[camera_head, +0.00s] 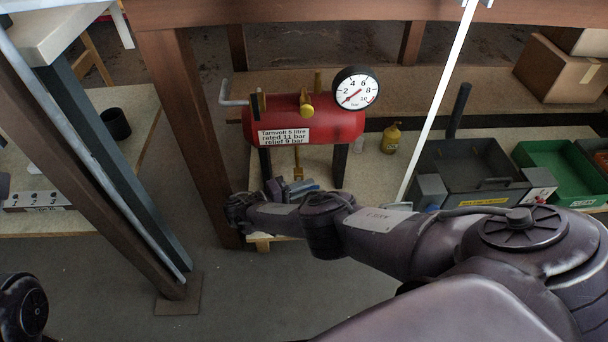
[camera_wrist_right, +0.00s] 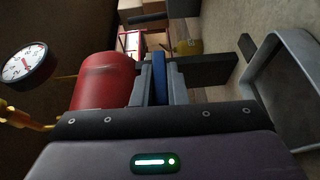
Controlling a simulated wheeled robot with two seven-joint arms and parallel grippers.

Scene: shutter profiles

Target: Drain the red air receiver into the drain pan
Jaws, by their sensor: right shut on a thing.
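The red air receiver (camera_head: 305,122) lies on dark legs on the bench; it also shows in the wrist view (camera_wrist_right: 104,82). A brass drain fitting (camera_head: 298,162) hangs below the tank. My right gripper (camera_head: 298,188) is low under the tank. In the wrist view its fingers are shut on a blue piece (camera_wrist_right: 159,78); what that belongs to is unclear. A grey open-framed thing (camera_wrist_right: 250,85) beside the fingers may be the drain pan; I cannot tell. My left gripper is out of view.
A brown post (camera_head: 190,130) stands left of the receiver. A thin white pole (camera_head: 437,100) rises right of it. My right arm hides the bench front.

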